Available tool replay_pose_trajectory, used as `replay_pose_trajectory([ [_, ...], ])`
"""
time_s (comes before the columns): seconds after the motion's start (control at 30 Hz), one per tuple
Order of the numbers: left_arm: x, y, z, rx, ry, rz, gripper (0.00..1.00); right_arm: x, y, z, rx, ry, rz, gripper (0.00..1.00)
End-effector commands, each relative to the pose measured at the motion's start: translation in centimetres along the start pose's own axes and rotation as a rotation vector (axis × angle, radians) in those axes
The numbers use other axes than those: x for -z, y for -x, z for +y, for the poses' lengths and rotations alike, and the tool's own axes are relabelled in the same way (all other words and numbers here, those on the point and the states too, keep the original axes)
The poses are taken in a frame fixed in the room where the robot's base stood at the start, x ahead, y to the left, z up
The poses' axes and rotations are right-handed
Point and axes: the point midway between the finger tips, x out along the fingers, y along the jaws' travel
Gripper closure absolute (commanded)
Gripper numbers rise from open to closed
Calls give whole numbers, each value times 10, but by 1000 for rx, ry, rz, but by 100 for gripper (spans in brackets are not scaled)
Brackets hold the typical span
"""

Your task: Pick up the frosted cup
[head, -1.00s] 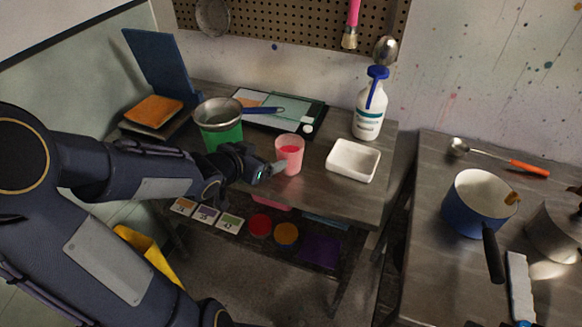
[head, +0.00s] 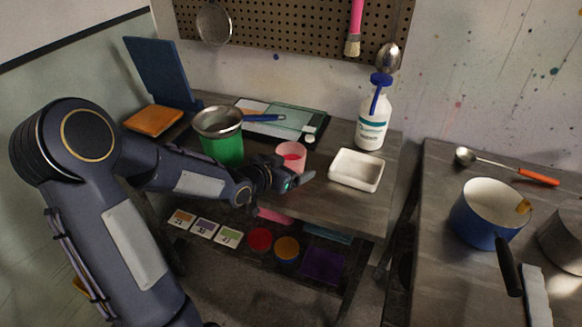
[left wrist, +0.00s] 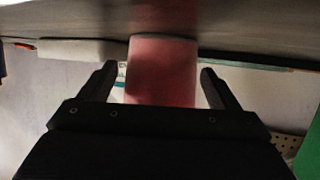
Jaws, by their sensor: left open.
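The frosted cup (head: 291,154) is pink and translucent, with redder contents showing inside. It stands upright on the left table, between the green bucket and the white tray. My left gripper (head: 300,177) is at the near side of the cup and hides its lower part. In the left wrist view the cup (left wrist: 161,72) shows between the two spread fingers of my left gripper (left wrist: 158,72), with a gap visible on each side. The jaws are open and hold nothing. The right gripper is not in view.
A green bucket (head: 222,147) with a metal strainer on top stands left of the cup. A white tray (head: 356,170) and a white bottle (head: 371,125) are to its right. A blue pot (head: 481,222) stands on the right table. A gap separates the tables.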

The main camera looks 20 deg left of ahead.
Motion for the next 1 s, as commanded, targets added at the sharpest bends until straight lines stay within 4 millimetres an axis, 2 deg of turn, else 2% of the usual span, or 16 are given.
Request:
replay_pose_trajectory([
  [0.1, 0, 0, 0, 0, 0, 0, 19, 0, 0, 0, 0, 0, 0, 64],
  [0.5, 1, 1, 0, 0, -1, 2, 70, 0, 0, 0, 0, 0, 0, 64],
  [1.0, 8, 3, 0, 1, -4, 4, 70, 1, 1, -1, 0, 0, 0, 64],
])
